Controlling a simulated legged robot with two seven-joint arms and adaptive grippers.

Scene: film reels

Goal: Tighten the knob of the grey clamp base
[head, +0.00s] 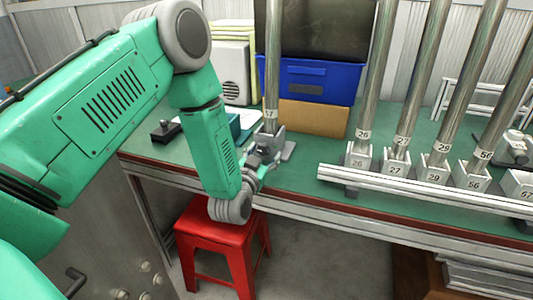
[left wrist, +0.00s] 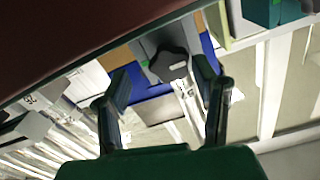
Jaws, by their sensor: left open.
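The grey clamp base (head: 288,150) stands near the front edge of the green bench and holds an upright metal pole (head: 272,75) labelled 17. My left gripper (head: 262,165) is at the front of this base, partly hiding it. In the left wrist view the dark lobed knob (left wrist: 168,64) shows between the two open fingers, close to their tips. I cannot tell whether the fingers touch it. The knob is not clearly visible in the head view. My right gripper is in neither view.
A white rail (head: 430,193) with numbered sockets holding several tilted poles lies to the right. A blue bin (head: 308,82) and a cardboard box (head: 313,118) stand behind the base. A red stool (head: 205,232) is below the bench edge.

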